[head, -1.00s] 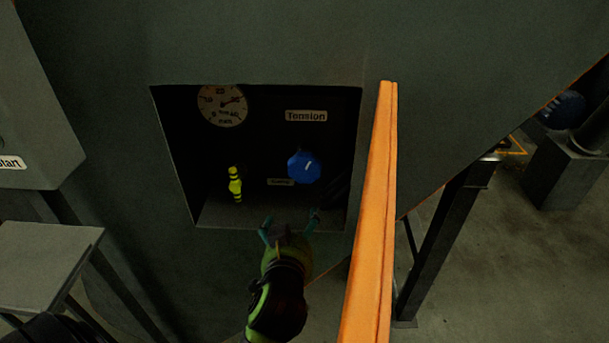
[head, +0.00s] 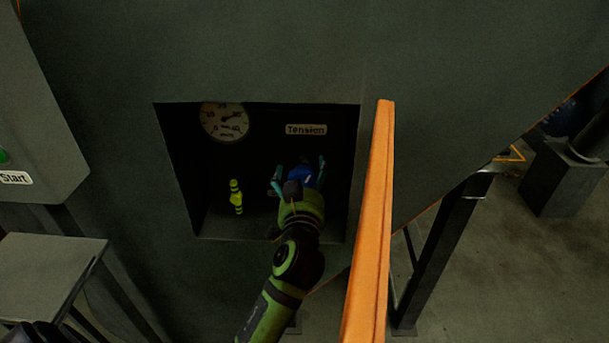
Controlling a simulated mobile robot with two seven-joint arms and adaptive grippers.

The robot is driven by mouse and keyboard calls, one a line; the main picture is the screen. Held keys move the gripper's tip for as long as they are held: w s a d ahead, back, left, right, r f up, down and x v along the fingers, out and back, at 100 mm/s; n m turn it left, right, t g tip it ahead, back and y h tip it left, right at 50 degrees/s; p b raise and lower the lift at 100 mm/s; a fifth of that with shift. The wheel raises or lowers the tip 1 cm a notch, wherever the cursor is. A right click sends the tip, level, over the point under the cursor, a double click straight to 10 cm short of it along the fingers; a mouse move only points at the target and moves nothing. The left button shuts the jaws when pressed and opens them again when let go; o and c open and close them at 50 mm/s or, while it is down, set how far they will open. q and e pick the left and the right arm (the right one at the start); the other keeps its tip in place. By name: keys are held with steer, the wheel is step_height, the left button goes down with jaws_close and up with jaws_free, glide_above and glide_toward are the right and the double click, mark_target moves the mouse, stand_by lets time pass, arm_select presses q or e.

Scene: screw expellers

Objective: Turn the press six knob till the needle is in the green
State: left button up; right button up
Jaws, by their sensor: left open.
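The blue knob (head: 304,173) sits on the back wall of a dark recess, below the "Tension" label (head: 306,129). My left gripper (head: 299,175) is inside the recess, open, with its teal fingers on either side of the knob. I cannot tell whether the fingers touch it. The gripper body hides the knob's lower part. The round gauge (head: 224,122) is at the recess's upper left. Its needle points up and to the right, but no green band can be made out.
An orange rail (head: 371,220) rises close to the right of my arm. A grey box with a "Start" label (head: 15,178) is at the left.

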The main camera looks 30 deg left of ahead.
arm_select(q)
steer(key=c, duration=1.1)
steer(key=shift+s, duration=0.1)
steer(key=shift+c, duration=0.3)
steer(key=shift+f, duration=0.1)
